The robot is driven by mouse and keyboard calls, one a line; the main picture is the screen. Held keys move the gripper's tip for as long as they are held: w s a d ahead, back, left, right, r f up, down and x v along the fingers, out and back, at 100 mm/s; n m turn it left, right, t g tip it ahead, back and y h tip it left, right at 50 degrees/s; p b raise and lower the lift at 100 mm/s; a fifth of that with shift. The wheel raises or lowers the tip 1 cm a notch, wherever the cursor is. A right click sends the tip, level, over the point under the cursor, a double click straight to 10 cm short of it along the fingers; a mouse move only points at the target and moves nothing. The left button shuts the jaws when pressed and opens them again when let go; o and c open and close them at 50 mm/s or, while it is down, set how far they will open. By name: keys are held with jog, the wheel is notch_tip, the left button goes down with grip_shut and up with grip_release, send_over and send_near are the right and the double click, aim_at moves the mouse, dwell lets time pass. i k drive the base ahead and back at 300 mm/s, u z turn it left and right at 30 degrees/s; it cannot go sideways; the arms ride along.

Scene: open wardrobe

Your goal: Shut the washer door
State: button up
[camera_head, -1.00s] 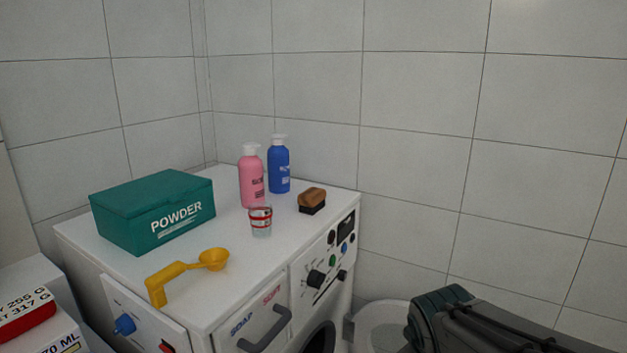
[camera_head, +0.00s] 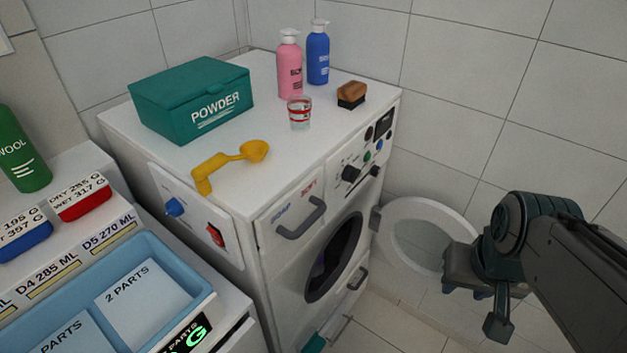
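The washer (camera_head: 290,255) is white, with its round dark drum opening (camera_head: 335,258) uncovered in the front. The washer door (camera_head: 390,225), a round white ring with a glassy middle, stands swung open to the right of the front, by the hinge side near the wall. My gripper (camera_head: 473,307) is at the right, in front of the door's right edge, which it partly hides. Its two dark fingers look spread with nothing between them. Whether it touches the door I cannot tell.
On the washer top are a green powder box (camera_head: 192,98), a yellow scoop (camera_head: 225,165), a glass (camera_head: 299,112), a brush (camera_head: 351,94), and pink (camera_head: 290,68) and blue (camera_head: 318,55) bottles. A blue tray (camera_head: 207,285) stands at lower left. Tiled floor (camera_head: 400,320) shows below the door.

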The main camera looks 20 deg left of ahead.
aim_at(383, 221)
jog(key=z, duration=1)
jog(key=i, duration=0.9)
jog(key=u, duration=2.65)
jog(key=k, duration=0.5)
jog(key=u, duration=0.85)
jog(key=i, duration=0.8)
jog(key=z, duration=0.45)
